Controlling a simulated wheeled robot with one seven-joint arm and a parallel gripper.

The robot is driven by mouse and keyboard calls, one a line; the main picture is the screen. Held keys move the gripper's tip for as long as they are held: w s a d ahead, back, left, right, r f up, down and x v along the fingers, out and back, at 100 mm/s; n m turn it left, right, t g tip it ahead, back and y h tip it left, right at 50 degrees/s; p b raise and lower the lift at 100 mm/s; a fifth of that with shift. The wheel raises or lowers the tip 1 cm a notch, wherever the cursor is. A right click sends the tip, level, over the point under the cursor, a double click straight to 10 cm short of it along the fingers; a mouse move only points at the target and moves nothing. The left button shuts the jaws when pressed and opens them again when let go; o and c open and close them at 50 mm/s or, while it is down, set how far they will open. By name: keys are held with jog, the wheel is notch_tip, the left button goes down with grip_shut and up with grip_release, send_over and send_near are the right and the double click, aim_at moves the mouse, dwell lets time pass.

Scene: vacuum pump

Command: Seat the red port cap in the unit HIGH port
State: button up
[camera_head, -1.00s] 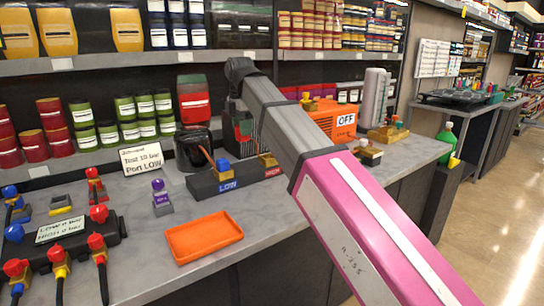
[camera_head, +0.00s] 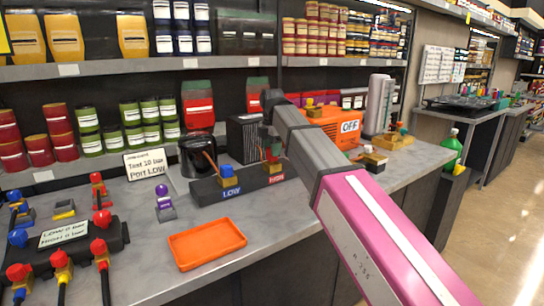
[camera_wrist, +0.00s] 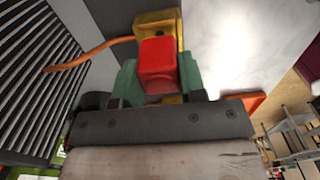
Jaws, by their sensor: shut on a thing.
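My gripper (camera_head: 272,152) is shut on the red port cap (camera_wrist: 158,60), with green fingers on both sides of it in the wrist view. In the head view the gripper is low over the right end of the dark unit block (camera_head: 203,192), directly above the red HIGH label (camera_head: 277,179). A yellow fitting (camera_wrist: 156,22) shows just behind the cap in the wrist view. Whether the cap touches or sits in the HIGH port is hidden by the fingers. A blue cap (camera_head: 227,170) on a yellow base sits above the LOW label (camera_head: 231,192).
A black ribbed box (camera_head: 244,138) stands behind the unit, close to my gripper. A dark pot (camera_head: 197,155) stands behind its left end. An orange machine (camera_head: 335,125) marked OFF is to the right. An orange tray (camera_head: 207,243) lies in front, with bare counter around it.

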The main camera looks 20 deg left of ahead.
jog(key=shift+f, duration=1.3)
jog(key=o, duration=0.9)
jog(key=shift+f, duration=0.1)
notch_tip(320, 180, up, 11)
jog(key=shift+f, duration=0.1)
jog(key=shift+r, duration=0.7)
jog(key=shift+s, duration=0.1)
